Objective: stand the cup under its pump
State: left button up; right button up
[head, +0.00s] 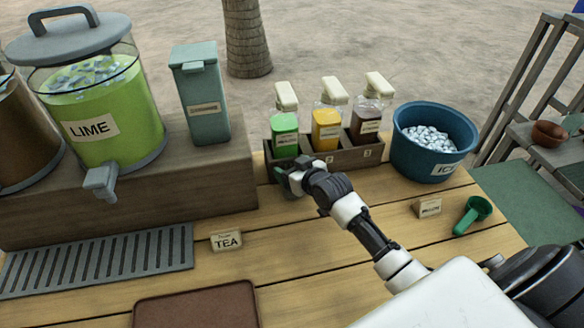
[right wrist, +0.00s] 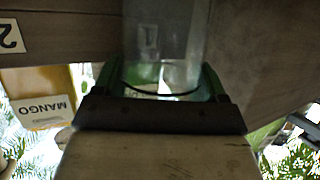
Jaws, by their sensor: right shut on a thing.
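My right gripper (head: 288,178) is low in front of the pump rack (head: 345,158), near its left end. In the right wrist view its green fingers (right wrist: 160,82) are shut on a clear cup (right wrist: 165,42), with a wooden surface close by. In the head view the cup is mostly hidden by the gripper. The rack holds a green pump bottle (head: 284,128), a yellow one (head: 326,132) and a dark one (head: 367,122), each with a cream pump head. I cannot tell whether the cup touches the table. My left gripper is out of view.
A blue ice bucket (head: 432,160) stands right of the rack. A green scoop (head: 474,214) and small sign lie right of my arm. The lime dispenser (head: 105,110) and teal box (head: 203,105) stand left. The TEA sign (head: 226,241) and brown tray (head: 196,308) are nearer.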

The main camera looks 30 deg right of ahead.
jog(key=o, duration=0.8)
jog(key=shift+f, duration=0.1)
jog(key=shift+o, duration=0.2)
jog(key=shift+s+r, duration=0.1)
jog(key=shift+r, duration=0.1)
jog(key=v, duration=1.1)
jog(key=shift+s, duration=0.4)
jog(key=shift+r, duration=0.1)
